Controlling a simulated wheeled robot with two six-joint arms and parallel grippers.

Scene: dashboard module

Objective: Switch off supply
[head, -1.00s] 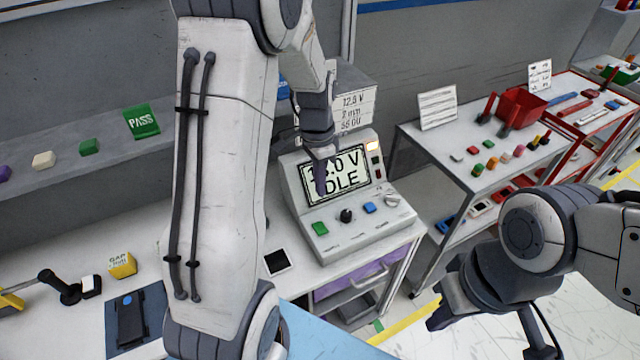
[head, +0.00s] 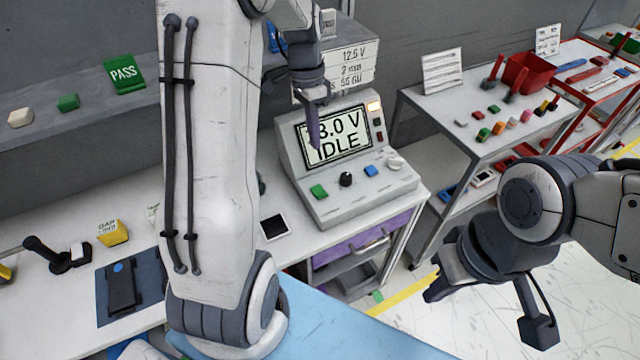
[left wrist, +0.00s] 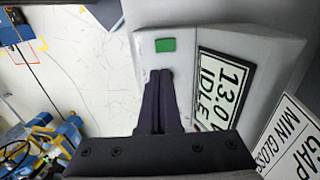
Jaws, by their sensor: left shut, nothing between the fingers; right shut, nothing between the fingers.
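The supply (head: 360,199) is a grey sloped console on the bench. Its screen (head: 340,134) reads "13.0 V IDLE", with the first digit partly covered by my gripper. Its front panel carries a green button (head: 319,191), a black knob (head: 346,179), a blue button (head: 371,170) and a white knob (head: 396,163). My left gripper (head: 314,145) is shut and empty, pointing down in front of the screen. In the left wrist view its fingers (left wrist: 160,75) lie over the console near a green square (left wrist: 165,45). My right gripper (head: 432,295) is at the lower right, away from the console.
Stacked label blocks (head: 345,70) stand behind the console. A black-and-white pad (head: 274,228) lies left of it. A grey cart (head: 440,140) with a red bin (head: 527,72) stands to the right. A yellow gap block (head: 113,233) sits on the bench at left.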

